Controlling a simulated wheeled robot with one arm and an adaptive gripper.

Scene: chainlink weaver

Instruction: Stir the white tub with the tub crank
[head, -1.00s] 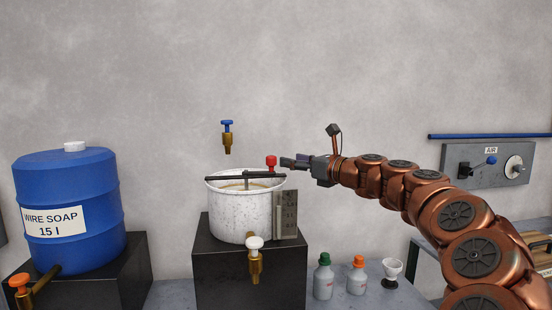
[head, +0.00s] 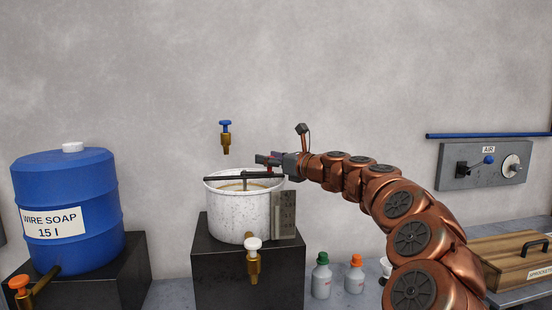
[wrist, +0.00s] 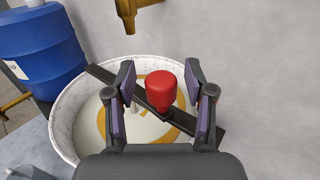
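The white tub (head: 238,214) stands on a black block and holds a pale liquid with an orange-brown swirl, seen in the wrist view (wrist: 88,140). The tub crank is a dark bar (head: 228,177) lying across the rim, with a red knob (wrist: 161,91) at its right end. My gripper (head: 268,160) is at the right end of the crank. In the wrist view its fingers (wrist: 162,84) are apart, one on each side of the red knob, with gaps showing. In the head view the gripper mostly hides the knob.
A brass tap with a blue handle (head: 226,137) is on the wall above the tub. A white-handled tap (head: 252,262) is at its front. A blue soap barrel (head: 68,215) stands left; small bottles (head: 321,276) stand right.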

